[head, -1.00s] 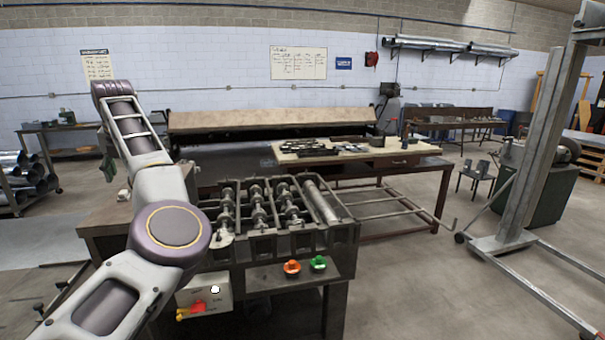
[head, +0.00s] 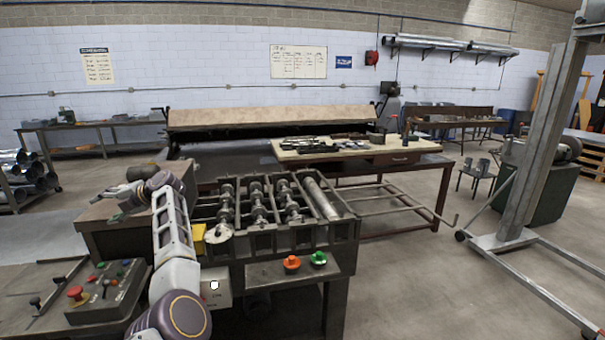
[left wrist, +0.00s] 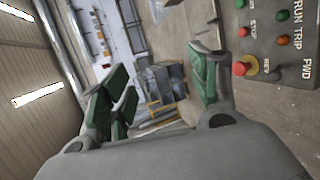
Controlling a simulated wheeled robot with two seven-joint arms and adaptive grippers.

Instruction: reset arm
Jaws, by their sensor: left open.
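My left arm comes in from the lower left in the head view. My left gripper (head: 122,204) is at its far end, above the dark bench left of the roller machine, and looks small there. In the left wrist view the left gripper (left wrist: 160,100) has its green-padded fingers wide apart, with nothing between them. A control panel (left wrist: 278,40) with a red knob and several buttons lies to the right of the fingers. My right gripper is in neither view.
The roller machine (head: 268,212) stands right of my left arm, with an orange button (head: 291,263) and a green button (head: 318,258) on its front. The control panel (head: 108,291) is left of my arm. Open floor (head: 420,290) lies to the right.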

